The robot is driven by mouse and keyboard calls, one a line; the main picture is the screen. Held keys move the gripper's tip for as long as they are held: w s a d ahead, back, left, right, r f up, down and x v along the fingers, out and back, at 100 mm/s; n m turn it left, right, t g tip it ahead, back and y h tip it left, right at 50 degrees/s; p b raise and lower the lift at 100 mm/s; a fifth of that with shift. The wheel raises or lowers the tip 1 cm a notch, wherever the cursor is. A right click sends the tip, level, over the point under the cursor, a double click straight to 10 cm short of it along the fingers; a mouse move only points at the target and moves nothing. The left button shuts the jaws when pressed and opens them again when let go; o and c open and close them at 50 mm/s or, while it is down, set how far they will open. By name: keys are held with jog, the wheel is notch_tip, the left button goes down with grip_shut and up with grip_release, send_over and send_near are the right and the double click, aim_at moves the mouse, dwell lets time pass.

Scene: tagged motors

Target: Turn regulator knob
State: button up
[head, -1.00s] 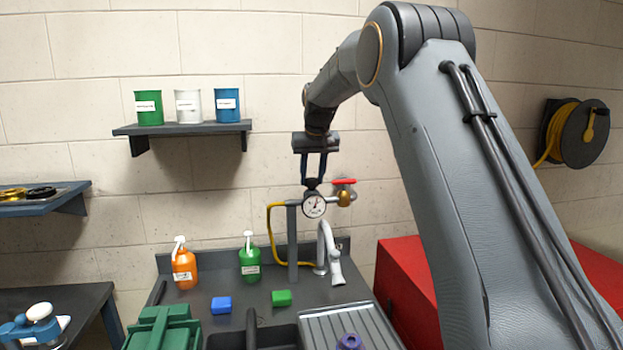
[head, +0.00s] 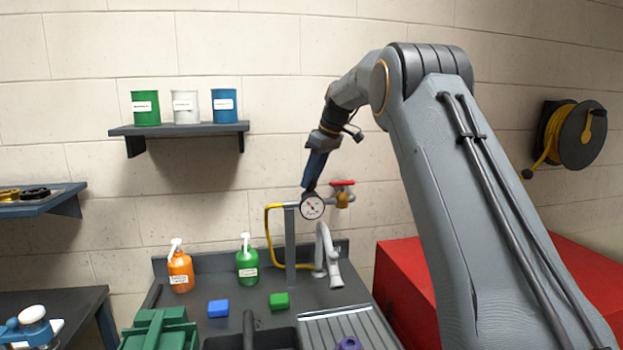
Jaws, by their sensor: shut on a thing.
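The regulator stands on a grey post (head: 290,240) at the back of the dark bench. Its round white gauge (head: 312,207) faces me, and a brass valve with a red handle (head: 342,183) sits just to its right. My gripper (head: 309,187) points down and is shut on the regulator knob, directly above the gauge. The fingers cover most of the dark knob. My wrist is tilted and turned, so the fingers show edge-on.
A yellow hose (head: 268,232) loops left of the post. A grey faucet (head: 326,250) stands close on the right. Orange (head: 180,272) and green (head: 247,263) bottles and blue (head: 218,308) and green (head: 279,301) blocks are on the bench. A shelf with cans (head: 180,130) hangs at upper left.

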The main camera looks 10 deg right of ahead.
jog(key=shift+n, duration=0.3)
dwell(0.4)
jog(key=o, duration=1)
jog(key=shift+o, duration=0.2)
jog(key=b+v, duration=0.2)
jog(key=v, duration=0.6)
jog(key=shift+b, duration=0.3)
jog(key=shift+w, duration=0.15)
